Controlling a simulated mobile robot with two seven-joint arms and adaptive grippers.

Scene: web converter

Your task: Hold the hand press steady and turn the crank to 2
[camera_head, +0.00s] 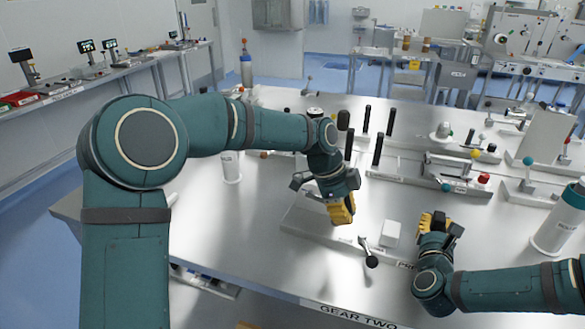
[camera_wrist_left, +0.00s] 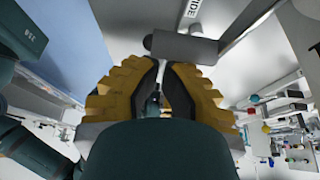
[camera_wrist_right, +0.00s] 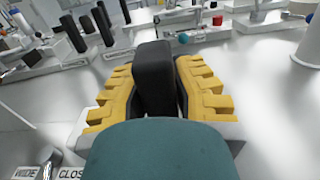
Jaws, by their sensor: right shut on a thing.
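The crank (camera_head: 368,252), a short metal lever with a black knob, stands at the table's near edge. My left gripper (camera_head: 341,209) hangs above and left of it, apart from it. In the left wrist view its fingers (camera_wrist_left: 161,68) are drawn close together with nothing clearly held; a grey bar (camera_wrist_left: 188,48) with a dark end lies beyond the tips. My right gripper (camera_head: 433,222) is right of the crank. In the right wrist view it is shut on an upright black handle (camera_wrist_right: 153,75), which I take for the hand press handle. The press body is mostly hidden, and I cannot read the crank's setting.
A small white block (camera_head: 391,233) stands between the grippers. Fixtures with black posts (camera_head: 377,150) and coloured knobs fill the table behind. A white canister (camera_head: 557,225) stands at the right. Bare metal tabletop (camera_head: 235,230) lies left of the left gripper.

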